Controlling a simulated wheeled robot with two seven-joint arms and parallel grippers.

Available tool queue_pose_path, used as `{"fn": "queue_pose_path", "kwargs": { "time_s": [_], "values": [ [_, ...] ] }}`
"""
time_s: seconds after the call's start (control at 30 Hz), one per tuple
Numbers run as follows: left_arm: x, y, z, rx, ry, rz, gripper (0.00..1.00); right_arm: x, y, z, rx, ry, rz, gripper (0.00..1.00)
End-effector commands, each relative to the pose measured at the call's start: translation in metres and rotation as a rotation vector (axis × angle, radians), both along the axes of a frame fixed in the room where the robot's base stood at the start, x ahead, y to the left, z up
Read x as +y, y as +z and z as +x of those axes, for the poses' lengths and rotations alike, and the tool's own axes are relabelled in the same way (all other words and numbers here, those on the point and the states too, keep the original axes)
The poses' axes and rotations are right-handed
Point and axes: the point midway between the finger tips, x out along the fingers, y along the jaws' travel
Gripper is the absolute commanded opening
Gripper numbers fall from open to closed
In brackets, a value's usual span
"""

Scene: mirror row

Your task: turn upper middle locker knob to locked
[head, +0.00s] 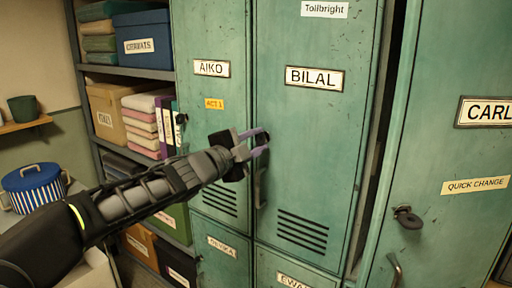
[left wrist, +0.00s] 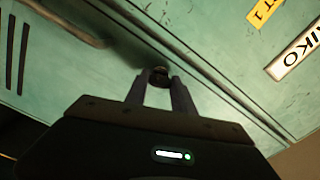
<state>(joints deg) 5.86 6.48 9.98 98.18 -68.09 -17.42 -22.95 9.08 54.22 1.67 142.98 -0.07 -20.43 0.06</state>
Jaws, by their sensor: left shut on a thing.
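The upper middle locker is the green door labelled BILAL (head: 315,78). Its dark knob (left wrist: 160,73) sits near the door's left edge and shows in the left wrist view between my fingertips. My left gripper (head: 264,139) reaches in from the left in the head view and is shut on this knob; it also shows in the left wrist view (left wrist: 158,82). The fingers hide most of the knob, so I cannot tell which way it is turned. The door's handle (head: 260,188) is just below the gripper. My right gripper is in neither view.
The AIKO locker (head: 212,130) is on the left, the CARL locker (head: 455,160) on the right with its own dark knob (head: 407,218). Lower lockers sit beneath. A shelf with boxes and folded cloth stands behind my left arm. The space before BILAL's right side is clear.

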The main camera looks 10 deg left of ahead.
Motion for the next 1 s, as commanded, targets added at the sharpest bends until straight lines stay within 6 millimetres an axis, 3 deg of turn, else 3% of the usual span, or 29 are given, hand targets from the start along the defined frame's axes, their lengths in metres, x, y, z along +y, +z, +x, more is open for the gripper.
{"fn": "queue_pose_path", "kwargs": {
  "time_s": [0.43,1.0],
  "values": [
    [0.000,-0.001,0.000,-0.121,0.000,0.304,0.00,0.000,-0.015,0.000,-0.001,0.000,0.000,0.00],
    [0.000,0.000,0.000,-0.147,0.000,0.373,0.00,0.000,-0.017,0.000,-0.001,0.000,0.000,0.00]
  ]
}}
